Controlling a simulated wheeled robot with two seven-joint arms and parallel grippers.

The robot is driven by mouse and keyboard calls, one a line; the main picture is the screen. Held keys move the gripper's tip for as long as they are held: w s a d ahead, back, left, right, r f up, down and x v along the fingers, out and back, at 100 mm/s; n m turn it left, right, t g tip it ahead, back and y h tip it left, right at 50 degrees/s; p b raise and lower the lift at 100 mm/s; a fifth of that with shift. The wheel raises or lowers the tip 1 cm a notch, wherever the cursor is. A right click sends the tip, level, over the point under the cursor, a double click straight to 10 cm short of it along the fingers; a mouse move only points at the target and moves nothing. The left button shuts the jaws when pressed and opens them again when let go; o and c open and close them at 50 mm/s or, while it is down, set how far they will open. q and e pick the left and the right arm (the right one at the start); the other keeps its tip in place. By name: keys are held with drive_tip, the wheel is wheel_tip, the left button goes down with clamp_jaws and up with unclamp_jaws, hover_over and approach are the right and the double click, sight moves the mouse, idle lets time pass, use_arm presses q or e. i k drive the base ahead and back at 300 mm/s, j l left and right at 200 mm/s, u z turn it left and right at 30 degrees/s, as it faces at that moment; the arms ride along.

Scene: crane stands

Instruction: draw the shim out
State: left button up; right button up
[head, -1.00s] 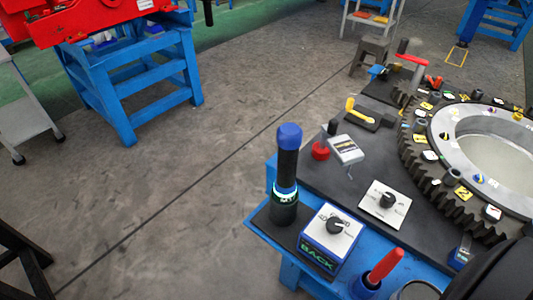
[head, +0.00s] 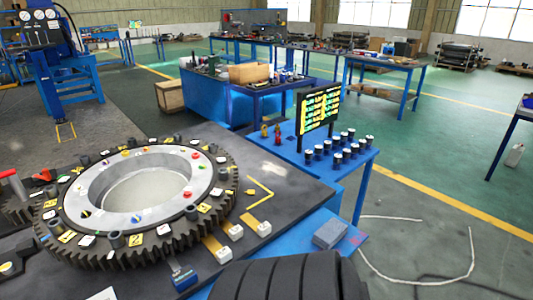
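A large dark toothed ring (head: 55,250) lies on the dark tabletop, with a pale metal ring (head: 85,200) set inside it. At its front right edge, flat brass-coloured strips (head: 212,244) stick out over the tabletop. White blocks sit at their outer ends, one at the right (head: 264,229) and others closer to the ring (head: 236,231). One of these strips may be the shim; I cannot tell which. Their inner ends are hidden at the ring. Neither of my grippers is in view.
A blue box-like piece (head: 184,278) stands before the ring. A black ribbed form (head: 290,278) fills the bottom middle. A grey block (head: 330,234) lies on the blue ledge. At the right, a blue stand holds a lettered board (head: 319,108) and several dark cylinders (head: 345,153).

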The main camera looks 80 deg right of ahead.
sight(235, 232)
drive_tip(key=z, duration=2.3)
